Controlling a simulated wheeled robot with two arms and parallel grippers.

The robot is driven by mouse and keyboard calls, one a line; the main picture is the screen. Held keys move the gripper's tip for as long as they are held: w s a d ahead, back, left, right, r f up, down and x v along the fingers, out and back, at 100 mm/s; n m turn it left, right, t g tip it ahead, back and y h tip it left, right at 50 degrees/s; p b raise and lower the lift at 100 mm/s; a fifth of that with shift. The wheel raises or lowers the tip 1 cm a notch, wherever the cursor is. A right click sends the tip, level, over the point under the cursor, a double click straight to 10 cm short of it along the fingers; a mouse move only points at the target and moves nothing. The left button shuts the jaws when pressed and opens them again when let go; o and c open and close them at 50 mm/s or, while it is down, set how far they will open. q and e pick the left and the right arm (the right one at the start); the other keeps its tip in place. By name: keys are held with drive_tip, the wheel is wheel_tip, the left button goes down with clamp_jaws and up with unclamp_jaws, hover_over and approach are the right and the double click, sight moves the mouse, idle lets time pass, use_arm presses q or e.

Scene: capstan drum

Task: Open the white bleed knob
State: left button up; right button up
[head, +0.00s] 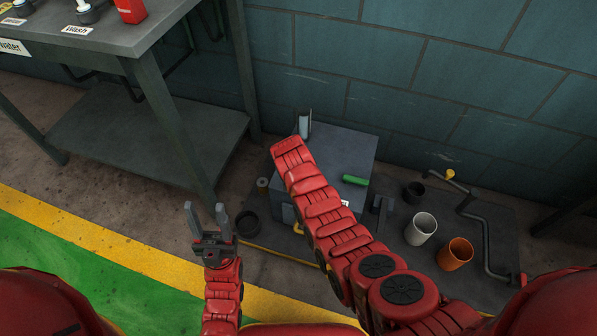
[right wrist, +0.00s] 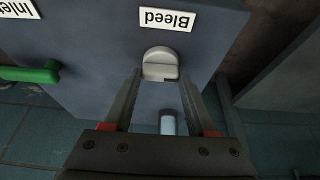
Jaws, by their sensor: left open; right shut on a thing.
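The white bleed knob (right wrist: 160,60) is on the grey box face (right wrist: 105,50), beside the label reading Bleed (right wrist: 167,19), which appears upside down in the right wrist view. My right gripper (right wrist: 161,74) has its two fingers on either side of the knob and is shut on it. In the head view my right arm reaches over the grey box (head: 347,150) and hides the knob and the right gripper. My left gripper (head: 205,220) is open and empty, above the floor to the left of the box.
A green handle (head: 355,180) sticks out from the box near the label Inlet (right wrist: 18,9). A pale cylinder (head: 304,125) stands at the box's back. White (head: 421,228) and orange (head: 455,253) cups and a bent crank (head: 485,235) are right. A workbench (head: 110,45) stands left.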

idle(0.3)
drive_tip(key=o, duration=1.4)
drive_tip(key=shift+c, duration=0.2)
drive_tip(key=shift+r, duration=0.1)
drive_tip(key=p+v, duration=0.4)
drive_tip(key=v, duration=1.3)
drive_tip(key=shift+r, duration=0.2)
drive_tip(key=shift+w, duration=0.1)
